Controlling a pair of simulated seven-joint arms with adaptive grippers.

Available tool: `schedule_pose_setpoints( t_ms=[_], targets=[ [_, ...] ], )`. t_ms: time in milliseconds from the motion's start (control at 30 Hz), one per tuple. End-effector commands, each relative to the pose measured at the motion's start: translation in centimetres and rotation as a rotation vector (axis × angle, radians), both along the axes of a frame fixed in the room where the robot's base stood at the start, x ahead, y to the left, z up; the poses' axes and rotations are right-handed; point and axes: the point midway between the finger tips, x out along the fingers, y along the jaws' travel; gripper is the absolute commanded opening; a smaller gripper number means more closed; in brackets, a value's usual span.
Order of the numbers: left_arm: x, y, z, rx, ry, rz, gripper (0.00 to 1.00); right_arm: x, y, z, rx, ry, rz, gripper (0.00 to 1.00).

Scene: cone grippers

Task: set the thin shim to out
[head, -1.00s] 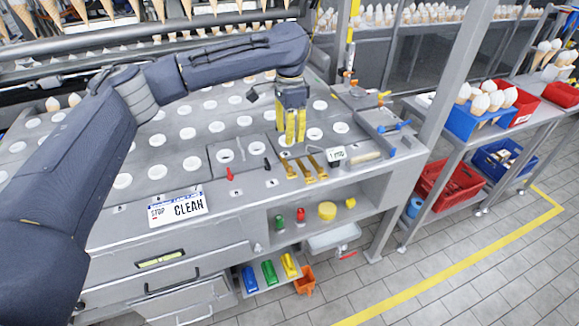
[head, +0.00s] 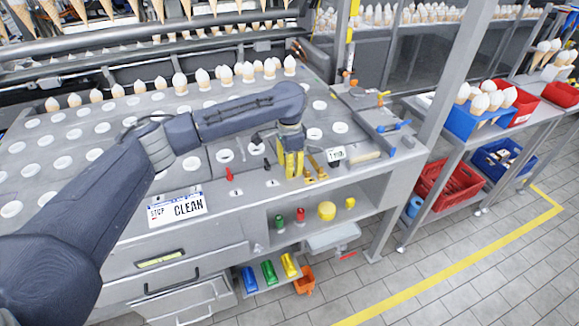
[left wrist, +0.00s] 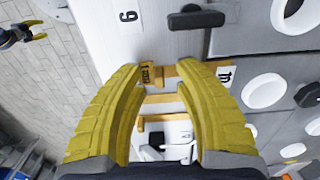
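Several brass shims lie side by side on the machine's front ledge; in the head view two show (head: 318,167) just right of my left gripper (head: 289,172). In the left wrist view the shim strips (left wrist: 160,98) cross the gap between the yellow fingers of my left gripper (left wrist: 160,70). The fingers are apart, with the nearest strip, bearing a small dark marking, by the tips. I cannot tell whether they touch it, or which strip is the thin one. Another dark arm with yellow fingers, my right gripper (left wrist: 36,35), is small at the upper left of the left wrist view.
A white tag (head: 336,155) stands right of the shims. A small red peg (head: 229,174) and the CLEAN sign (head: 178,208) are to the left. A dark handle (left wrist: 197,19) lies beyond the fingertips. Holed plates lie behind; a shelf of coloured parts is below.

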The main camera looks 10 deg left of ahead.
Motion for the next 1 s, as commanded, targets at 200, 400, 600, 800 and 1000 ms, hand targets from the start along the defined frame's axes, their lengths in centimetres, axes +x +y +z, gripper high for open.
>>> schedule_pose_setpoints(
  t_ms=[200,400,600,800,1000],
  targets=[
    [-0.02,-0.01,-0.15,-0.001,0.001,0.000,0.32,-0.01,-0.01,0.00,0.000,0.000,0.000,0.44],
    [-0.02,-0.01,-0.14,-0.001,0.001,0.000,0.24,-0.02,-0.02,0.00,0.000,0.000,0.000,0.44],
    [-0.02,-0.01,-0.13,-0.001,0.001,0.000,0.01,-0.01,-0.03,0.00,0.000,0.000,0.000,0.44],
    [-0.01,-0.01,-0.12,0.000,0.000,0.000,0.00,0.00,-0.09,0.00,-0.001,0.000,0.000,0.44],
    [0.00,0.01,-0.11,0.000,0.000,0.000,0.00,-0.01,-0.14,0.00,-0.001,0.000,0.001,0.44]
  ],
)
